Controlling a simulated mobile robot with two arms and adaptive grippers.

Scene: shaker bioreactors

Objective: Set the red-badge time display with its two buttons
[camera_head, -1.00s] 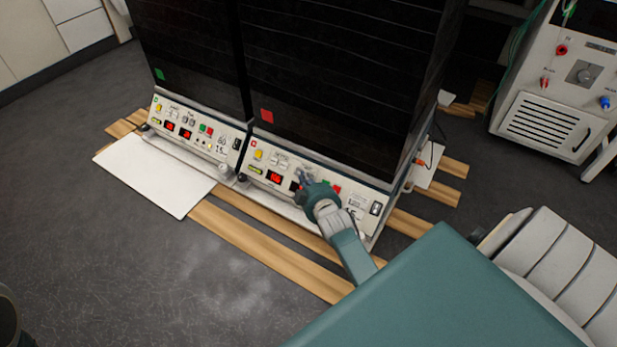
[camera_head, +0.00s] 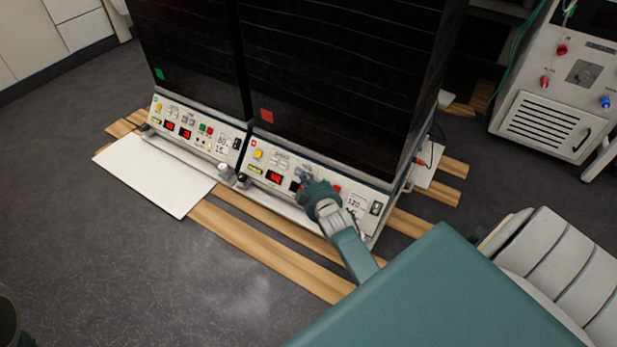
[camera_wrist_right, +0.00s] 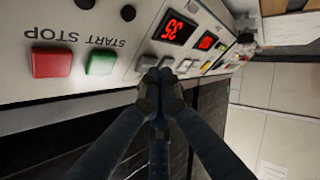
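The red-badge panel (camera_head: 264,151) is the right one of two low instrument fronts. My left gripper is out of view.
A red button (camera_wrist_right: 52,63) and a green button (camera_wrist_right: 101,61) sit close left of my fingertips in the wrist view. The green-badge panel (camera_head: 190,130) stands to the left. A white cabinet (camera_head: 545,125) stands at right.

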